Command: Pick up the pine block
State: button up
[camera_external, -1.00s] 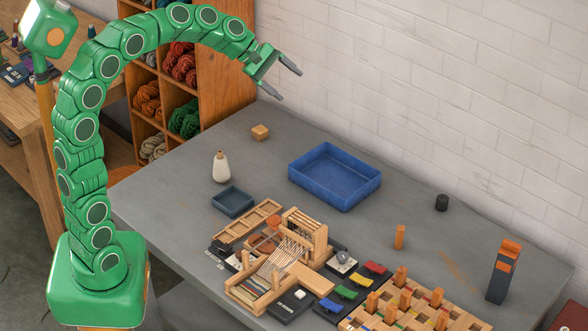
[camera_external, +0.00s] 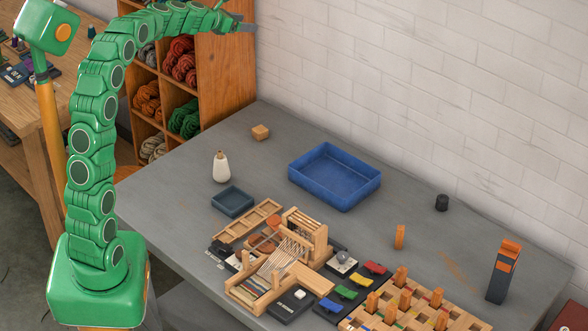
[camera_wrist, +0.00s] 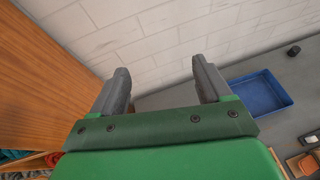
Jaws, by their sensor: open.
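The pine block (camera_external: 260,132) is a small light-brown wooden cube on the grey table (camera_external: 160,190), near its back left corner. My gripper (camera_external: 245,26) is high above the table, up and slightly left of the block, in front of the wooden shelf's top. In the wrist view my gripper (camera_wrist: 163,85) has two grey fingers spread apart with nothing between them. The block does not show in the wrist view.
A blue tray (camera_external: 375,181) stands right of the block, and also shows in the wrist view (camera_wrist: 285,97). A white bottle (camera_external: 221,170) and small dark tray (camera_external: 233,202) are in front. A wooden shelf (camera_external: 228,75) with yarn stands left, a white brick wall (camera_external: 430,90) behind.

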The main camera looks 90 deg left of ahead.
jog(key=s+a+n+y, duration=0.1)
jog(key=s+a, duration=0.1)
jog(key=a, duration=0.1)
send_near(258, 130)
jog(key=shift+w+a+f+g, duration=0.15)
jog(key=shift+w+a+f, duration=0.1)
jog(key=shift+w+a, duration=0.15)
jog(key=shift+w+a+f+g, duration=0.15)
jog(key=shift+w+a+f, duration=0.1)
jog(key=shift+w, duration=0.2)
jog(key=shift+w+a+f, duration=0.15)
jog(key=shift+f, duration=0.1)
jog(key=shift+x, duration=1.65)
jog(key=shift+r+x, duration=0.15)
jog(key=shift+x, duration=0.9)
jog(key=shift+r+x, duration=0.15)
jog(key=shift+x, duration=0.9)
jog(key=shift+w, duration=0.15)
jog(key=c, duration=1)
jog(key=shift+r, duration=0.1)
jog(key=shift+c, duration=0.2)
